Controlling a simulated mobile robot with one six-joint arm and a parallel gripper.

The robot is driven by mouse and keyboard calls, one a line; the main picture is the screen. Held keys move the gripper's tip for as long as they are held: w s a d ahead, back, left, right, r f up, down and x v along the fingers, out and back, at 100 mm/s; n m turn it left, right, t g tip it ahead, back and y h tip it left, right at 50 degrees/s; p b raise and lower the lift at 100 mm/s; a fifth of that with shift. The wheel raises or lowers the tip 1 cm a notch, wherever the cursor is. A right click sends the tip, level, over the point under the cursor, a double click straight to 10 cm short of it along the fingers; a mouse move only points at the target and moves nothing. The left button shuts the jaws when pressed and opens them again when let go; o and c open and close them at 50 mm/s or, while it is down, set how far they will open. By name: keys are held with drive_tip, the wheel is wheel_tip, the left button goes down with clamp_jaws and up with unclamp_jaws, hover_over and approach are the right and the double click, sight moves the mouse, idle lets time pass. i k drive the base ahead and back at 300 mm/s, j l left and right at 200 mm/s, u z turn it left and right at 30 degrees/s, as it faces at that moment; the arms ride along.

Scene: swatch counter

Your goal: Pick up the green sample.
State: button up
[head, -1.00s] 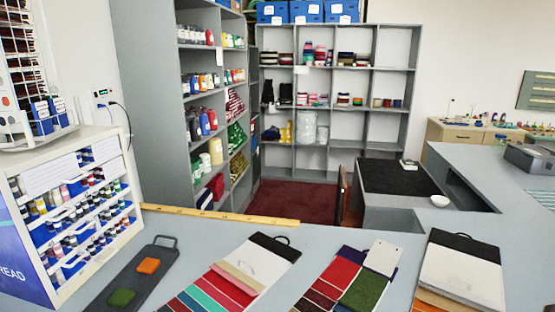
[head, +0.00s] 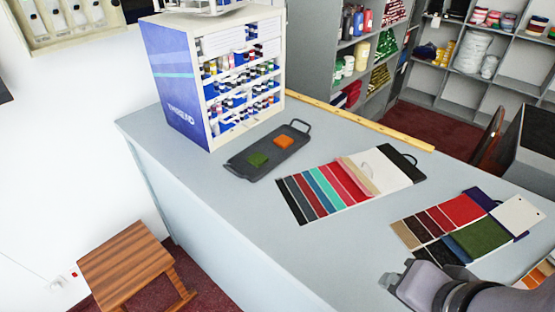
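A small green sample (head: 258,159) lies on the dark tray (head: 240,168) on the grey counter. An orange sample (head: 284,142) lies behind it and to the right on the same tray. My gripper (head: 392,283) is at the lower right, over the front part of the counter, well apart from the tray. Its fingertips are small and seen at an angle, so I cannot tell if it is open or shut. A green patch (head: 481,238) also shows on a swatch card at the right.
A white thread cabinet (head: 213,98) stands just behind and left of the tray. A striped swatch card (head: 320,190) lies to its right, and a wooden ruler (head: 370,127) along the back edge. The front left counter is clear. A wooden stool (head: 125,262) stands on the floor.

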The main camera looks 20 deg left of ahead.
sight(258, 158)
drive_tip(key=u, duration=1)
